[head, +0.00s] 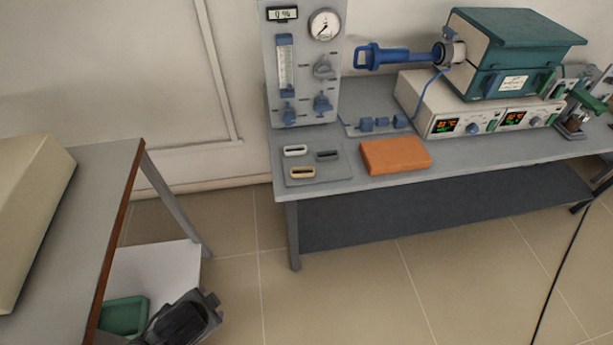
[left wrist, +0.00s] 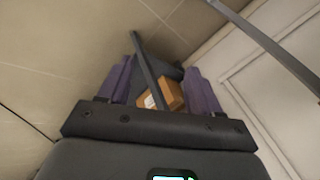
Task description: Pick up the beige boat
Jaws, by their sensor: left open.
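The beige boat (head: 303,173) lies at the front left of a grey tray (head: 337,172) on the workbench's left end. A white boat (head: 295,150) lies behind it and a dark boat (head: 327,155) lies behind it to the right. My left gripper (head: 203,304) is low at the bottom of the head view, well below and left of the boats. In the left wrist view its two purple fingers (left wrist: 161,85) are spread apart, with no boat between them. My right gripper is in neither view.
An orange block (head: 396,156) lies right of the tray. A gauge panel (head: 305,65) stands behind the boats. A furnace (head: 510,50) stands farther right. A left table (head: 85,200) and green bin (head: 124,316) are near my left gripper. A cardboard box (left wrist: 162,96) shows beyond the fingers.

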